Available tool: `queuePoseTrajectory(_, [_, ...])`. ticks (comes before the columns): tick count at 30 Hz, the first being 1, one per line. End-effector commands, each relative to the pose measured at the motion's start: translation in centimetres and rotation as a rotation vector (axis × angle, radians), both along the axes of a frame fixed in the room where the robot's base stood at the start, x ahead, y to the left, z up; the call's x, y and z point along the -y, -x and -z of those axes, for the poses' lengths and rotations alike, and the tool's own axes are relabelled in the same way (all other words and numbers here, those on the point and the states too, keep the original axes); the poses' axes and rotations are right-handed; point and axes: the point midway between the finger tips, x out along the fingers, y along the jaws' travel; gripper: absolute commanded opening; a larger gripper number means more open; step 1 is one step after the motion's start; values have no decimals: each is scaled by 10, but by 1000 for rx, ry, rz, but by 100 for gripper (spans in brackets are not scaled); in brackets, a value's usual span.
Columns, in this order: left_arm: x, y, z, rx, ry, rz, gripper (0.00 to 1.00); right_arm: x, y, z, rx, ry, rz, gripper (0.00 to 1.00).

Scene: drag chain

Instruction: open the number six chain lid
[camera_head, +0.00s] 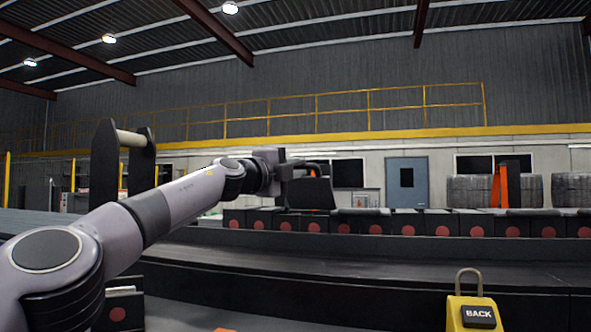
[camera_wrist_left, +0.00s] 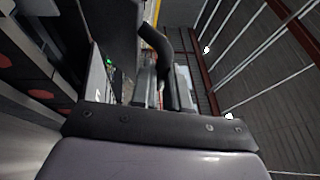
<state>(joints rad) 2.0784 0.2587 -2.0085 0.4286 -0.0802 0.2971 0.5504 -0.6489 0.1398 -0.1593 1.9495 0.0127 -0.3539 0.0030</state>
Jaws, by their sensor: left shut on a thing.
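The drag chain is a long row of dark links with red round marks (camera_head: 402,228), running across the head view. One dark lid (camera_head: 310,194) stands raised above the row, tilted up under my left gripper (camera_head: 302,170). My left gripper is shut at the upper edge of this lid. In the left wrist view, a dark curved bar (camera_wrist_left: 158,45) lies at the fingers, beside a broad dark panel (camera_wrist_left: 108,35). The fingers hide the exact contact. I cannot read a number on the lid. My right gripper is not in view.
A yellow block marked BACK (camera_head: 474,314) with a metal loop stands at the lower right. A dark belt surface (camera_head: 380,268) runs in front of the chain. A black frame with a pale roller (camera_head: 130,138) rises at the left.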

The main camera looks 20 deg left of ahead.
Motion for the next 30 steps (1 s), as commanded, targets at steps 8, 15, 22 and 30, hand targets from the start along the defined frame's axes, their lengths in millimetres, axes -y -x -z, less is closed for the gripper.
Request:
queuePoseTrajectory(8, [-1,0,-2,4,-1,-2,41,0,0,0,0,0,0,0])
queuePoseTrajectory(15, [-2,3,1,3,-3,-2,41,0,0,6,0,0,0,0])
queuePoseTrajectory(22, [-10,21,8,4,-2,-2,41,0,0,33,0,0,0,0])
queuePoseTrajectory(30, [-21,49,10,6,-3,-4,41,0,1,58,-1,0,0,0])
